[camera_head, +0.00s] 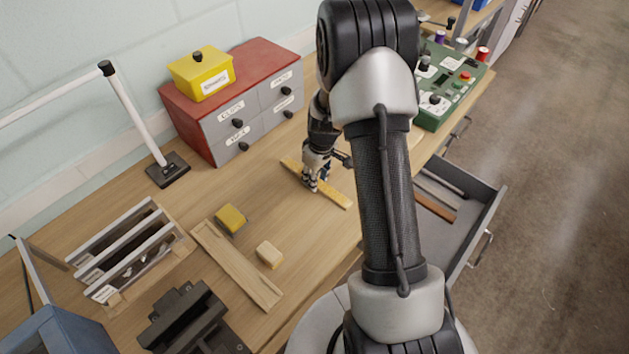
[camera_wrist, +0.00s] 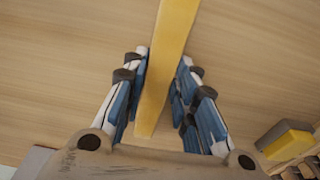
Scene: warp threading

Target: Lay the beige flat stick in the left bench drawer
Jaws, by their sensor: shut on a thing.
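The beige flat stick (camera_head: 338,197) lies along the bench top in the head view, right of the middle of the bench. My gripper (camera_head: 318,182) is down at it and shut on it near its middle. In the wrist view the stick (camera_wrist: 164,50) runs between the blue-padded fingers of my gripper (camera_wrist: 161,68), with one end showing near the palm. The bench drawer (camera_head: 481,223) stands pulled open at the right, partly hidden behind my arm. A brown flat piece (camera_head: 435,206) and a dark piece lie inside it.
A red-grey drawer cabinet (camera_head: 235,100) with a yellow box (camera_head: 201,75) stands at the back. A green control box (camera_head: 450,85) is at the right. A yellow block (camera_head: 231,218), a pale block (camera_head: 269,254) and a wooden tray (camera_head: 237,265) lie left of my arm.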

